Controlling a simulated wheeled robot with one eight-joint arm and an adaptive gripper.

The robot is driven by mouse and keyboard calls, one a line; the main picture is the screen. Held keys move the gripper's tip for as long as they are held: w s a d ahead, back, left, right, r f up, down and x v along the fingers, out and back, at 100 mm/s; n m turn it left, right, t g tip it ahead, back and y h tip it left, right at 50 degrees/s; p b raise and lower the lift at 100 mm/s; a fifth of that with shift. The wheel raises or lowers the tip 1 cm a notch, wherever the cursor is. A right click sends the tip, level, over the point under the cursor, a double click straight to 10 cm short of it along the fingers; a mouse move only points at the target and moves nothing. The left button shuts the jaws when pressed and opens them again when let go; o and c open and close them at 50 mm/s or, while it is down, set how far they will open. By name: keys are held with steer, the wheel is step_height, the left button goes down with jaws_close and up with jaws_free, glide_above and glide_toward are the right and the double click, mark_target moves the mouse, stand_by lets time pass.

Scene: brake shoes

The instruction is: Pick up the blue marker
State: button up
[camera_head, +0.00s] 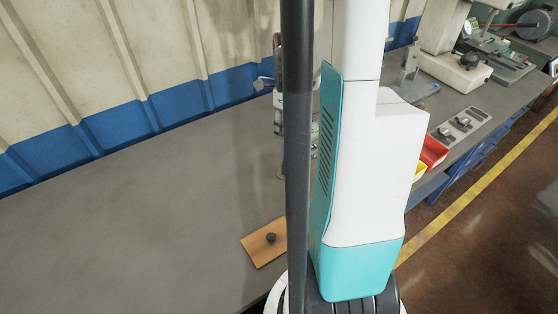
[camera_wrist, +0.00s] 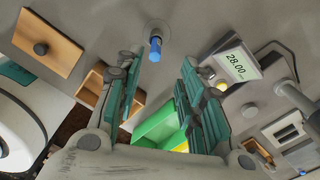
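The blue marker (camera_wrist: 155,48) shows at the upper middle of the wrist view, pointing towards the camera on a round grey base or spot on the grey surface. My gripper (camera_wrist: 158,70) is open, with its teal-padded fingers spread to the left and right. The marker lies just beyond the fingertips, in line with the gap between them, and nothing is held. I cannot tell whether a finger touches it. In the head view my arm blocks the middle, and I cannot make out the marker or the gripper there.
A wooden board (camera_wrist: 60,58) with a dark knob lies left of the marker; it also shows in the head view (camera_head: 257,254). A wooden box (camera_wrist: 91,80), a green bin (camera_wrist: 155,125) and a device with a digital display (camera_wrist: 237,65) are close by. The bench's left part (camera_head: 120,230) is clear.

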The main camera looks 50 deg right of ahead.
mark_target(286, 155)
steer(key=f+b, duration=0.1)
steer(key=f, duration=0.2)
steer(key=f+b, duration=0.1)
steer(key=f, duration=0.3)
steer(key=f+b, duration=0.2)
steer(key=f, duration=0.1)
steer(key=shift+s+a+f, duration=0.1)
steer(key=shift+a+f, duration=0.25)
steer(key=shift+a, duration=0.05)
steer(key=shift+f, duration=0.45)
steer(key=shift+r, duration=0.1)
steer(key=shift+c, duration=0.2)
jaws_close()
